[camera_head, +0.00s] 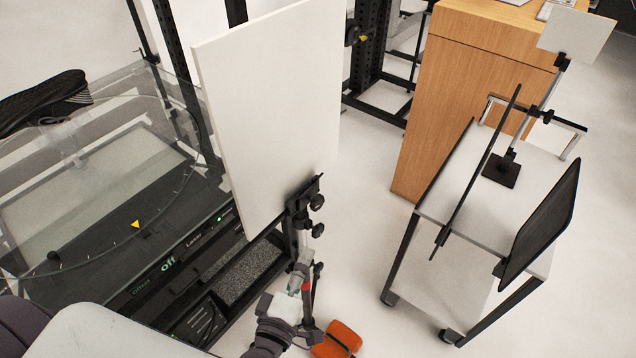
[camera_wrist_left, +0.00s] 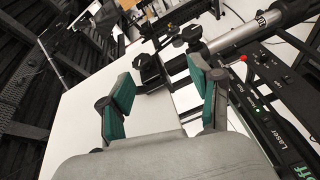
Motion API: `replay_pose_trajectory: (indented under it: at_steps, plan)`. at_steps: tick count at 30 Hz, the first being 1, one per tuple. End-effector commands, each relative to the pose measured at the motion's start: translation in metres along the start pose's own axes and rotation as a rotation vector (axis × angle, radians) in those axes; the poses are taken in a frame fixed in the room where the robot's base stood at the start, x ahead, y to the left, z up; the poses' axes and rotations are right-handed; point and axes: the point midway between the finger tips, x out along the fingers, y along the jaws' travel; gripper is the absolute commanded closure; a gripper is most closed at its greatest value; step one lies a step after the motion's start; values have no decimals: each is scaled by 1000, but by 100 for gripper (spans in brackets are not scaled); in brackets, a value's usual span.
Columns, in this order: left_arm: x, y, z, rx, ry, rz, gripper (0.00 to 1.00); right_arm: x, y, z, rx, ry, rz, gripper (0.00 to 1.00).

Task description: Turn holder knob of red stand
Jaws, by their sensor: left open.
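A stand (camera_head: 306,285) with a small red mark on its pole holds a large white panel (camera_head: 265,100), which also shows in the left wrist view (camera_wrist_left: 72,115). Its holder has a black upper knob (camera_head: 316,202) and a black lower knob (camera_head: 318,230). In the left wrist view, black knobs (camera_wrist_left: 192,33) and a black clamp (camera_wrist_left: 150,72) show beyond the fingertips, near a silver pole (camera_wrist_left: 245,33). My left gripper (camera_head: 299,280) is low beside the pole, below the knobs. My right gripper is not in view.
An orange object (camera_head: 338,340) lies on the floor beside my left arm. A white-topped cart (camera_head: 455,200) and a wooden cabinet (camera_head: 480,75) stand right. Floor between stand and cart is clear.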

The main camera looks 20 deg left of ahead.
Motion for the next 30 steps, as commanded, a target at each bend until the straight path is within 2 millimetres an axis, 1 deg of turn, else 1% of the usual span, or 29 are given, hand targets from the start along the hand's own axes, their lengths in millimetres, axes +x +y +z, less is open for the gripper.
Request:
replay_pose_trajectory:
  at_steps: [1, 3, 6, 8, 11, 14, 21, 24, 27, 30]
  plan:
    - [-5, 25, -6, -66, 14, -3, 36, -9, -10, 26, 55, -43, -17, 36]
    - [-9, 39, -10, -129, 28, -10, 36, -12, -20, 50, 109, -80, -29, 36]
    - [-10, 47, -13, -170, 36, -16, 36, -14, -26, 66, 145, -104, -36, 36]
    - [-6, 48, -14, -176, 37, -17, 36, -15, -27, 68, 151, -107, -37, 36]
    - [6, 48, -14, -175, 37, -15, 36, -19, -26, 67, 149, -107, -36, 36]
    - [26, 49, -15, -174, 38, -13, 36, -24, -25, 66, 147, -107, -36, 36]
    - [78, 48, -17, -174, 38, -13, 36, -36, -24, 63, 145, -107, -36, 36]
    - [96, 47, -17, -173, 37, -15, 36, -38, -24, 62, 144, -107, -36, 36]
    - [111, 46, -17, -172, 36, -14, 36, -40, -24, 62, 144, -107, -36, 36]
    - [120, 45, -17, -173, 36, -15, 36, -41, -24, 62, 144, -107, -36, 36]
